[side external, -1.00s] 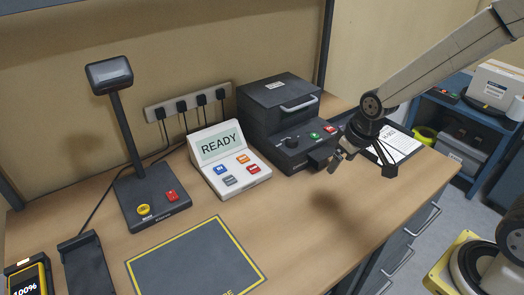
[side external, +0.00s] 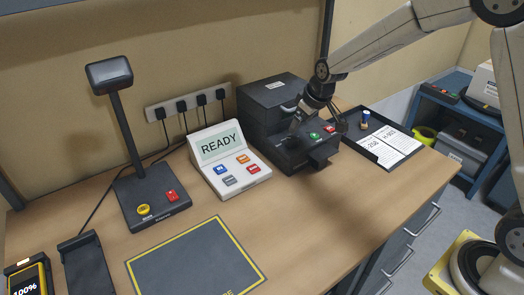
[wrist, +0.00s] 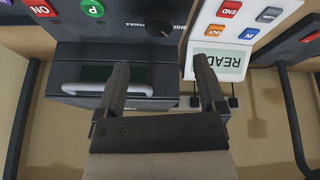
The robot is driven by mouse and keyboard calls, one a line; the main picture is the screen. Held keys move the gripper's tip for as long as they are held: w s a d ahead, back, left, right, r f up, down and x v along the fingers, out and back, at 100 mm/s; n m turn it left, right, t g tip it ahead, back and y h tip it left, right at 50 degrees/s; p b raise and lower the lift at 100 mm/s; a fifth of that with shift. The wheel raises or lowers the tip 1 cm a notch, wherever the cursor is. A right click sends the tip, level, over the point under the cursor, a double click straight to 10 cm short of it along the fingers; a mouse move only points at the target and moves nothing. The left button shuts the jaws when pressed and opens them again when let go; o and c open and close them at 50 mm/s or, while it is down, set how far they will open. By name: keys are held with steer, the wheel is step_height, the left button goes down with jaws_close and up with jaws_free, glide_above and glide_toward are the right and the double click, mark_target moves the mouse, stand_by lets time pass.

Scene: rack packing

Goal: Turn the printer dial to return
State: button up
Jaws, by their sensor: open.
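The black printer (side external: 268,108) stands at the back of the desk, with a grey handle on its lid. Its round black dial (wrist: 159,20) shows at the top of the wrist view, with white lettering around it, partly cut off. I cannot make out a return mark or which way the dial points. My gripper (side external: 318,124) is over the printer's front panel in the side view, pointing down. In the wrist view my gripper (wrist: 162,64) has its two fingers wide apart with nothing between them. The dial lies beyond the fingertips, apart from them. In the side view the gripper crowds the dial.
A green button (wrist: 92,8) and a red button (wrist: 41,8) sit beside the dial. The READY console (side external: 228,160) stands close left of the printer. A black tray with papers (side external: 384,143) lies to the right.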

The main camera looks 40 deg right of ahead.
mark_target(292, 138)
steer(key=shift+f, duration=0.15)
steer(key=shift+x, duration=3.75)
steer(key=shift+a, duration=0.1)
jaws_close()
